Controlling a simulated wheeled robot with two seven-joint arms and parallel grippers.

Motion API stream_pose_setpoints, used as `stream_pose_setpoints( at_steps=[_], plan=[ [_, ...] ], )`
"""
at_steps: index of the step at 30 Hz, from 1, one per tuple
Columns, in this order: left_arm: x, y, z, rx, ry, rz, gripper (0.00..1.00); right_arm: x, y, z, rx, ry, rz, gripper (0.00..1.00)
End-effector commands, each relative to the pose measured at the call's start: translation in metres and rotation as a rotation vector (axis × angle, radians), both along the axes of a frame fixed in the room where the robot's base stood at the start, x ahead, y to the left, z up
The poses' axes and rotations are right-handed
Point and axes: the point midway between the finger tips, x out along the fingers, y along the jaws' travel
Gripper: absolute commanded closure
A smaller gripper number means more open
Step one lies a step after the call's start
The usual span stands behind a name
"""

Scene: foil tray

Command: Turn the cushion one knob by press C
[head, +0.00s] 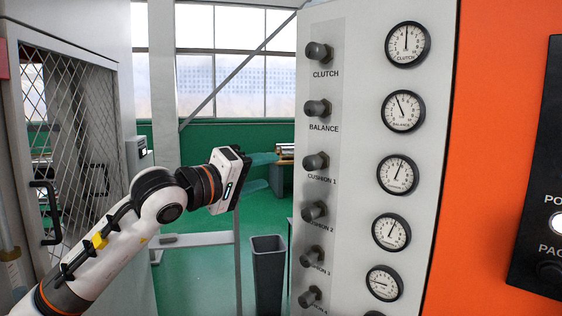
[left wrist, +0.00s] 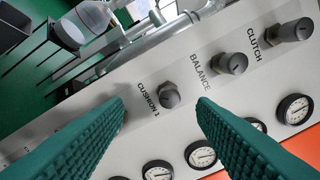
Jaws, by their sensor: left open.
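The CUSHION 1 knob (head: 315,162) is a dark grey round knob on the pale panel, below the CLUTCH and BALANCE knobs. In the left wrist view the CUSHION 1 knob (left wrist: 169,97) shows between and beyond my two fingertips. My left gripper (head: 268,171) is open, with teal ribbed fingers, to the left of the knob in the head view. Its fingers (left wrist: 162,104) look empty and apart from the knob. The CUSHION 1 gauge (head: 398,174) is a round white dial to the knob's right. My right gripper is not in view.
The BALANCE knob (head: 317,108) is above and the CUSHION 2 knob (head: 314,211) below, both close by. More knobs continue downward. A grey bin (head: 268,275) stands on the green floor. A mesh cage door (head: 75,130) is at left. An orange panel (head: 495,120) is at right.

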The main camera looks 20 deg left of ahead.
Motion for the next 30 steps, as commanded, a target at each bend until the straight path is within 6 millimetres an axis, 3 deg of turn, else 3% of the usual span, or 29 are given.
stream_pose_setpoints(
  at_steps=[2,11,14,21,30],
  plan=[
    [0.008,-0.005,0.003,-0.001,-0.001,-0.004,0.48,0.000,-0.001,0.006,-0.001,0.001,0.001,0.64],
    [0.062,-0.028,0.005,-0.006,0.002,-0.005,0.48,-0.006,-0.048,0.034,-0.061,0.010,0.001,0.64],
    [0.079,-0.036,0.004,-0.003,0.002,-0.005,0.48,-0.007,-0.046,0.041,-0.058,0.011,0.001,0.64],
    [0.103,-0.045,0.002,-0.003,0.000,-0.005,0.48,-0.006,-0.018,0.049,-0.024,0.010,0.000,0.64],
    [0.106,-0.047,0.000,-0.002,0.000,-0.004,0.48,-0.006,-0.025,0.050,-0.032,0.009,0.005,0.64]
  ],
)
